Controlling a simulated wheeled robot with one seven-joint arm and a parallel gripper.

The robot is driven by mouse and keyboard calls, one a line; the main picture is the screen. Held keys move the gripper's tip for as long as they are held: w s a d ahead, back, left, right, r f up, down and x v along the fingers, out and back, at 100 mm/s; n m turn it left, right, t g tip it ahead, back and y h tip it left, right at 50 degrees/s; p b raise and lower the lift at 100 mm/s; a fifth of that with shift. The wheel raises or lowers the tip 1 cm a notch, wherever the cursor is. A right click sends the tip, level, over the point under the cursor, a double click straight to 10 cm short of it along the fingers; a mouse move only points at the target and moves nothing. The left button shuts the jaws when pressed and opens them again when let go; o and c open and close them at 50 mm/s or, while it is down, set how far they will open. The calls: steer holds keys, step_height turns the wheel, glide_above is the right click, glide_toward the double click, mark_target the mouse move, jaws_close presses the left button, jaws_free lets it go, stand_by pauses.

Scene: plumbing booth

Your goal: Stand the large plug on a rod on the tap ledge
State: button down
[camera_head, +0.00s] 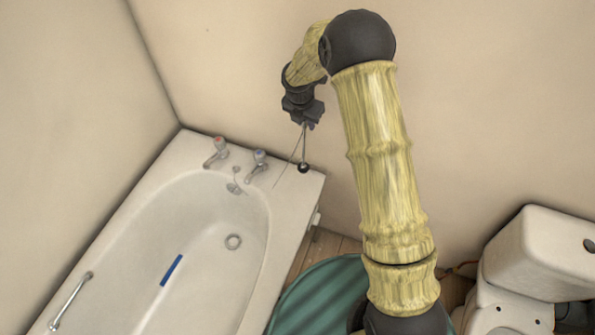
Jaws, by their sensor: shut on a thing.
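My gripper (303,116) points down above the far right corner of the bathtub and is shut on the thin rod of the large plug (303,168). The rod hangs nearly upright below the jaws, with the dark round plug at its lower end. The plug appears over the right end of the tap ledge (288,179); whether it touches the ledge I cannot tell. A second thin line slants from near the jaws down left to the ledge; it may be a shadow. The jaw tips are small and dark, so their hold is hard to see in detail.
The bathtub (205,235) has a grab rail (72,300) and a blue strip inside. A toilet (545,255) stands at right. Walls enclose the ledge behind.

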mark_target(304, 145)
steer(key=x, duration=0.3)
steer(key=s+x, duration=0.1)
steer(key=x, duration=0.1)
steer(key=shift+a+f, duration=0.1)
steer(key=shift+f, duration=0.4)
steer(key=shift+s+p+x, duration=0.2)
steer(key=shift+p+x, duration=0.05)
steer(key=shift+x, duration=0.65)
steer(key=shift+s+p+x, duration=0.2)
steer(key=shift+x, duration=0.7)
steer(key=shift+a+f, duration=0.25)
steer(key=c, duration=1.1)
jaws_free()
steer(key=shift+c, duration=0.2)
steer(key=shift+r, duration=0.15)
